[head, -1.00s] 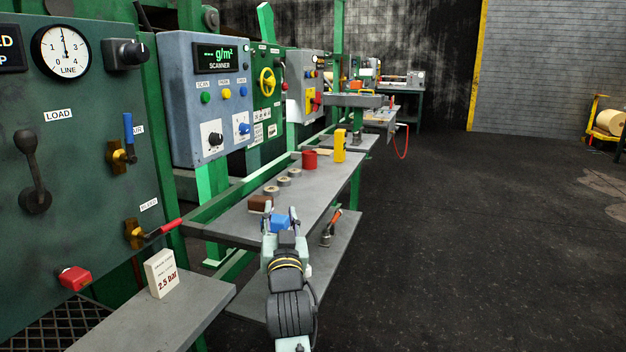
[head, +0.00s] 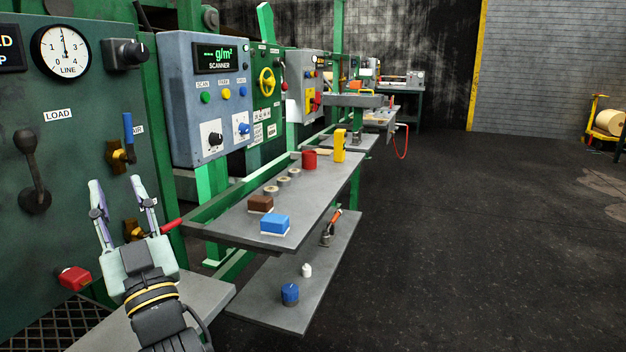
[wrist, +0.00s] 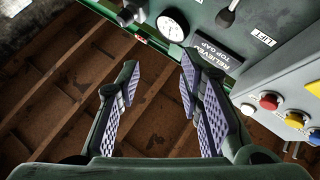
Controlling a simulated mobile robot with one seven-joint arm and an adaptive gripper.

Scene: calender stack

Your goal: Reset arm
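My gripper (head: 122,200) is raised at the left in the head view, its two fingers apart and pointing up, with nothing between them. It is in front of the dark green panel (head: 75,100) and above the near grey shelf (head: 195,300). In the wrist view my gripper (wrist: 160,85) also shows open and empty, with ridged pads. Beyond the fingers are a brown ribbed surface (wrist: 70,80) and a panel with a round gauge (wrist: 172,25). The blue block (head: 275,224) rests on the middle shelf, apart from my gripper, beside the brown block (head: 260,203).
The LOAD lever (head: 33,170), blue-handled valve (head: 128,130) and red-handled valve (head: 170,223) stick out near my gripper. The middle shelf (head: 230,222) also bears grey rings, a red cylinder (head: 309,159) and a yellow block (head: 340,145).

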